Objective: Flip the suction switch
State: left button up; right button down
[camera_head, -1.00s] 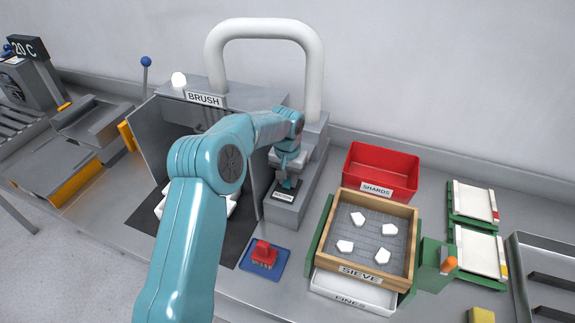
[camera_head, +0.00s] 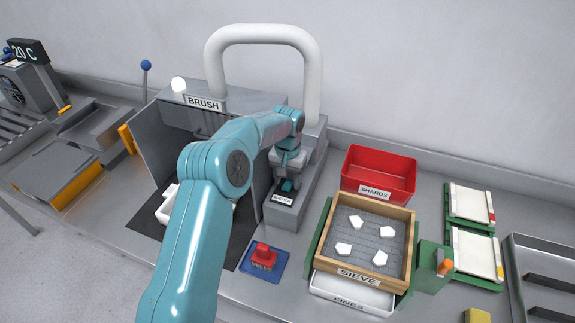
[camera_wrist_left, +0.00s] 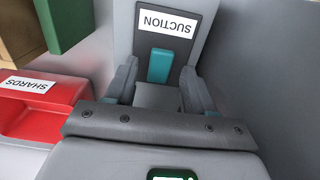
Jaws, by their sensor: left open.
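The suction switch (camera_wrist_left: 160,65) is a teal rocker below an upside-down SUCTION label (camera_wrist_left: 169,22) on a grey panel in the left wrist view. In the head view the teal switch (camera_head: 288,186) shows on the grey housing right of the brush booth, just below my left gripper (camera_head: 287,176). My left gripper (camera_wrist_left: 159,80) is open and empty, with one finger on each side of the switch in the picture. Whether it touches the switch cannot be told. My right gripper is in neither view.
A red SHARDS bin (camera_head: 380,172) and a wooden SIEVE (camera_head: 347,270) with white shards stand to the right. A red brush (camera_head: 264,256) sits on a blue mat in front. A white pipe (camera_head: 264,30) arches behind. White pieces lie in the booth, partly behind my arm.

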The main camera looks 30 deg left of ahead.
aim_at(287, 185)
pick_arm(q)
notch_tip(287, 185, up, 16)
jog(key=shift+f, duration=0.15)
dwell(0.7)
